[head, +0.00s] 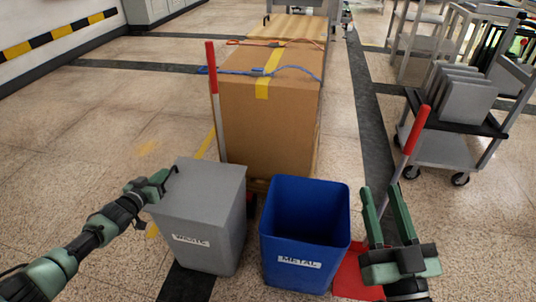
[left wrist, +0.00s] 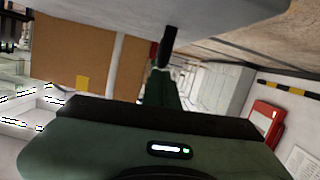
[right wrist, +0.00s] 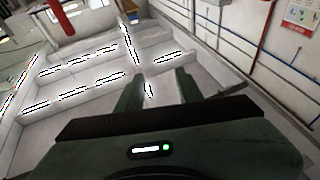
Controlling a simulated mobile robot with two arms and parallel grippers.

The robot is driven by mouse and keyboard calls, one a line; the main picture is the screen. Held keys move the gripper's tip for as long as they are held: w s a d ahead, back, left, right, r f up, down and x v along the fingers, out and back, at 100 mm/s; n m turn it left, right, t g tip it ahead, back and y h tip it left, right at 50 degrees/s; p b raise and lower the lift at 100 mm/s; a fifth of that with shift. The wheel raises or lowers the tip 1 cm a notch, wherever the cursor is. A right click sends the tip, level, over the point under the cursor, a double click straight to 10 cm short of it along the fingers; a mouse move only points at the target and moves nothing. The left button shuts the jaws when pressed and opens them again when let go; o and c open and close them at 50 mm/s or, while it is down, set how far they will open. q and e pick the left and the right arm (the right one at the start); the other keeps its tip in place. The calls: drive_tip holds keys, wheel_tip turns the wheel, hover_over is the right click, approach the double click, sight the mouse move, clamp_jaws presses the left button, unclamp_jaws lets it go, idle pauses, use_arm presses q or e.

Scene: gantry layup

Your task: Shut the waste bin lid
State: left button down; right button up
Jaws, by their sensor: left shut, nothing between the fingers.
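The grey waste bin (head: 208,235) stands on the floor in front of the cardboard box, with a white label on its front. Its flat grey top (head: 205,180) looks level and covers the opening, with no interior showing. My left gripper (head: 163,178) is shut and empty at the left rear edge of this top, beside a small dark piece; I cannot tell whether they touch. In the left wrist view the shut fingers (left wrist: 165,85) point at the dark piece below a grey surface. My right gripper (head: 386,205) is open and empty, right of the blue bin.
An open blue bin (head: 292,263) labelled METAL stands close to the right of the waste bin. A large cardboard box (head: 265,130) is behind both, with red-and-white posts near its sides. A cart (head: 445,145) stands at the right. The floor at left is clear.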

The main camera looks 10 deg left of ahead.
use_arm(q)
drive_tip(key=shift+a+f+b, duration=0.1)
drive_tip(key=shift+f+b, duration=0.2)
drive_tip(key=shift+f, duration=0.15)
drive_tip(key=shift+s, duration=0.1)
use_arm(e)
drive_tip(key=r, duration=0.1)
drive_tip(key=s+r+t, duration=0.1)
drive_tip(key=s+r+t+y, duration=0.1)
drive_tip(key=shift+r, duration=0.35)
